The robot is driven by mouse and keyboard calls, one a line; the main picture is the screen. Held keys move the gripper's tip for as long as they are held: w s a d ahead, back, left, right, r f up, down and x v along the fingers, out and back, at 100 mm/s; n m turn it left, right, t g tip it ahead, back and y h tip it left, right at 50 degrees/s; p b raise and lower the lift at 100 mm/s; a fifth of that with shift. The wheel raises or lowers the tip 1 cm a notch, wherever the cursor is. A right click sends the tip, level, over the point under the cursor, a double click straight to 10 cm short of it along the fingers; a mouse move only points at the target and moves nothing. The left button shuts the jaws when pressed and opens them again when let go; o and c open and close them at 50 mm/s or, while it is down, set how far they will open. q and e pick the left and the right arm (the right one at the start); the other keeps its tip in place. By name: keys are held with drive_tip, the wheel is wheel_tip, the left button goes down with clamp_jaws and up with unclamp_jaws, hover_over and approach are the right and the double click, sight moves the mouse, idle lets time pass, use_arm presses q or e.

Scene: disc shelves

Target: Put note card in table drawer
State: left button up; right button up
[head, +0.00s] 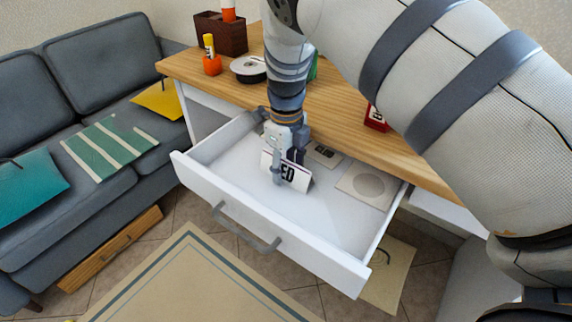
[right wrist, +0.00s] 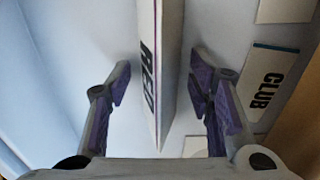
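The table drawer (head: 318,262) is pulled open below the wooden table (head: 345,105). A white card (head: 299,179) with black letters, seemingly "RED", stands tilted inside it. In the right wrist view this card (right wrist: 157,45) is seen nearly edge-on between my fingers. My right gripper (head: 284,165) is down inside the drawer around the card. In the right wrist view the right gripper's fingers (right wrist: 160,86) are spread, with a gap on each side of the card. How the card's lower edge rests is not clear. My left gripper is not in view.
A "CLUB" card (right wrist: 267,82) and a card with a round mark (head: 367,186) lie flat in the drawer. On the table are a black-and-white round item (head: 248,69), an orange bottle (head: 212,64) and a red box (head: 376,118). A grey sofa (head: 85,70) stands left.

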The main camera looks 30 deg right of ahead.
wheel_tip(320, 180, up, 12)
drive_tip(key=shift+r, duration=0.15)
idle(0.3)
idle(0.4)
